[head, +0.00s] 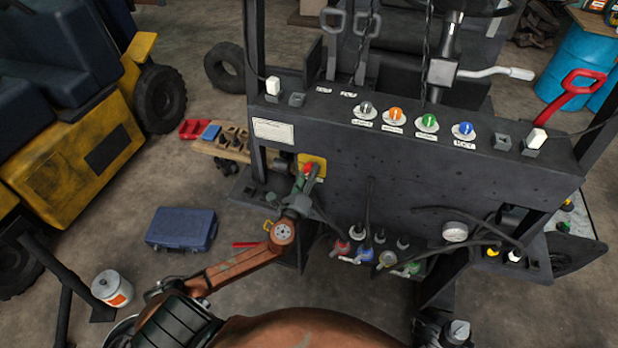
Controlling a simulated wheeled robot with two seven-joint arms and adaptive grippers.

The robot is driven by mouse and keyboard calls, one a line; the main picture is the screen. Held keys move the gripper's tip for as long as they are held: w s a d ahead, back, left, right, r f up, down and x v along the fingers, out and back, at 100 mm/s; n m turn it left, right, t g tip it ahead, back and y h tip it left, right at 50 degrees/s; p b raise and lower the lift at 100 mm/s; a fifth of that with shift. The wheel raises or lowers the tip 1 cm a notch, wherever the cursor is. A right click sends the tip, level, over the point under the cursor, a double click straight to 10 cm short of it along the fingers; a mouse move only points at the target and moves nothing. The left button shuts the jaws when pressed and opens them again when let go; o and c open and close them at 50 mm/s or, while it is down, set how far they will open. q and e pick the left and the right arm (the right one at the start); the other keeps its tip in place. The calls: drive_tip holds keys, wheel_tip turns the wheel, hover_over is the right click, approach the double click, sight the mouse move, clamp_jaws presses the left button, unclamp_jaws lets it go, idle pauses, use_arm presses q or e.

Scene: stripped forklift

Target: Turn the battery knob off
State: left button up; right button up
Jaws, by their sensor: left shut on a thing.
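The battery knob (309,168) is red and sits in front of a yellow plate (318,160) on the left part of the dark forklift panel. My left arm reaches up from the bottom left. My left gripper (305,184) is at the knob and shut on it, with the fingers covering its lower part. The knob's exact angle is too small to tell. A dark and silver part (455,332) at the bottom edge may be my right gripper; its fingers do not show clearly.
Grey, orange, green and blue knobs (396,115) line the panel top. Hoses and several coloured valves (378,256) are below the panel, right of my left gripper. A blue case (181,229) and a white can (112,288) stand on the floor at left.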

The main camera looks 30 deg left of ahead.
use_arm(q)
drive_tip(key=shift+f+n+b, duration=0.1)
drive_tip(key=shift+n+b, duration=1.35)
drive_tip(key=shift+n, duration=2.05)
drive_tip(key=o, duration=1.2)
drive_tip(key=shift+c, duration=0.2)
drive_tip(key=v, duration=1.2)
